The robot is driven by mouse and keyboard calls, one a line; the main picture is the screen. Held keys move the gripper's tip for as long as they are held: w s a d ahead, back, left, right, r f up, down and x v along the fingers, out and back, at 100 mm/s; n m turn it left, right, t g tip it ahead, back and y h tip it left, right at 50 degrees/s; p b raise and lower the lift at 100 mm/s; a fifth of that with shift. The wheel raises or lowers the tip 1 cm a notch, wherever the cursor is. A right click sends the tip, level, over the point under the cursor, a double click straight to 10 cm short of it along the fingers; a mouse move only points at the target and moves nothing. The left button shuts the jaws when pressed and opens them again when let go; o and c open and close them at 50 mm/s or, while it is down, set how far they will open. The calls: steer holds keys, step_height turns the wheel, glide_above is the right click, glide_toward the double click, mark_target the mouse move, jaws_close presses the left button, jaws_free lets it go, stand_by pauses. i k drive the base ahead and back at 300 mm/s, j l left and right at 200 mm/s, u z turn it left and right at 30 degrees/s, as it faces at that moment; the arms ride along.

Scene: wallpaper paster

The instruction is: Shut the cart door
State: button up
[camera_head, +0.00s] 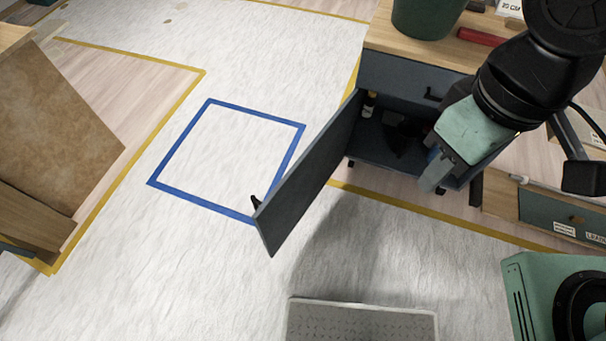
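The dark blue-grey cart (403,75) stands at the upper right with a light wooden top. Its door (308,178) is swung wide open, jutting out toward the lower left from the left side of the opening. A small black handle (256,201) shows near the door's free edge, on its far side. My gripper (432,178) is at the right front of the cart's opening, to the right of the door and apart from it. It points down and overlaps the opening in the view. The gap between its fingers is not clear from this angle.
A small bottle (369,103) and dark items are inside the cart. A green bucket (424,18) and a red-handled tool (481,37) are on top. Blue tape (226,207) marks a square on the floor left of the door. A grey textured platform (361,322) lies below. White floor around the door is clear.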

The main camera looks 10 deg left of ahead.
mark_target(275, 218)
steer(key=j+z, duration=0.15)
steer(key=j, duration=0.3)
steer(key=j+z, duration=0.1)
steer(key=j, duration=0.35)
steer(key=k+j+z, duration=0.15)
steer(key=j, duration=0.3)
steer(key=j+z, duration=0.15)
steer(key=j, duration=0.3)
steer(key=k+j+z, duration=0.15)
steer(key=j, duration=0.25)
steer(key=j+z, duration=0.1)
steer(key=j, duration=0.35)
steer(key=k+j, duration=0.1)
steer(key=j, duration=0.15)
steer(key=k+j, duration=0.1)
steer(key=j, duration=0.15)
steer(key=k+j+u, duration=0.1)
steer(key=u, duration=0.3)
steer(key=k+j+u, duration=0.1)
steer(key=u, duration=0.25)
